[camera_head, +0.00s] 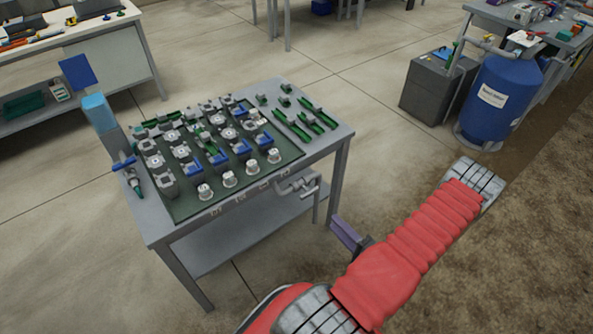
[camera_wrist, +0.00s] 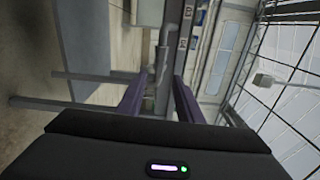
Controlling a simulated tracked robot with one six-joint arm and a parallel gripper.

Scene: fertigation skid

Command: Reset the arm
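My arm, in a red ribbed sleeve (camera_head: 420,240), reaches across the lower right of the head view, to the right of the skid table (camera_head: 178,225). My gripper shows there only as a purple finger (camera_head: 345,232) beside the sleeve, near the table's right-hand legs in the picture. In the wrist view, the two purple fingers of my gripper (camera_wrist: 160,92) stand apart with nothing held between them. Behind them are a grey pipe and table legs, seen turned sideways.
A blue tank (camera_head: 490,105) and a grey box (camera_head: 430,88) stand at upper right. Concrete floor (camera_head: 385,160) lies open between table and tank.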

